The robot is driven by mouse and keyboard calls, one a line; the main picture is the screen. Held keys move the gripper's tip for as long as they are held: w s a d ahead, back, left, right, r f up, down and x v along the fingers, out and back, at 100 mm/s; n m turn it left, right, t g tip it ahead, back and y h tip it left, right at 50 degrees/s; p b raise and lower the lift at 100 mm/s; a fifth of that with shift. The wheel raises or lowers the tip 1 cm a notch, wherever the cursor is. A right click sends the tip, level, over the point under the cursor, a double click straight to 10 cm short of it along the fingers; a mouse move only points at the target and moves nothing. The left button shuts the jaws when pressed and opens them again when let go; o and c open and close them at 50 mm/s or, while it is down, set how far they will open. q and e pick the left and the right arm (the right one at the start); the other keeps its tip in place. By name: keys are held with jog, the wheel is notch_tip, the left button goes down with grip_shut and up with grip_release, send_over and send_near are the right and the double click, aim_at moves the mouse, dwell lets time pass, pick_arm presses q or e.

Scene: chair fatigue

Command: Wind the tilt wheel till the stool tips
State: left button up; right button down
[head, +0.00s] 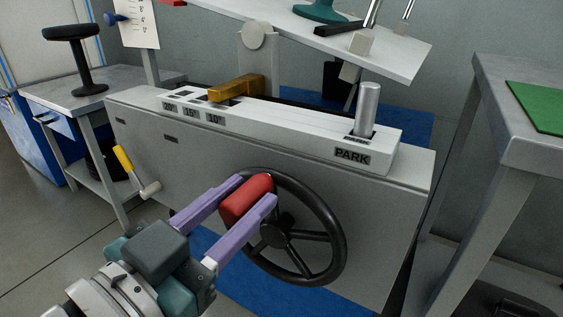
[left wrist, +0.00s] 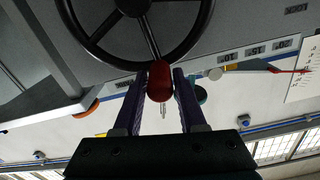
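The black tilt wheel (head: 337,222) is on the front of a grey cabinet, and its rim and spokes also show in the left wrist view (left wrist: 198,38). Its red knob (head: 246,200) sits at the upper left of the rim. My left gripper (head: 248,197) has its two purple fingers on either side of the knob, pressed close; the left wrist view shows the knob (left wrist: 160,82) between them. Above, a white platform (head: 385,58) slopes down to the right. A green base (head: 320,10) stands on it, cut off by the top edge. My right gripper is not in view.
A brass piece (head: 235,88) lies across the scale near the 15° and 10° labels. A silver lever (head: 368,108) stands upright by PARK. A yellow-handled crank (head: 125,160) is left of the wheel. A black stool (head: 75,60) stands on the left bench. A grey table (head: 530,150) stands right.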

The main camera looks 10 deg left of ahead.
pick_arm(q)
grip_shut()
dwell(1.0)
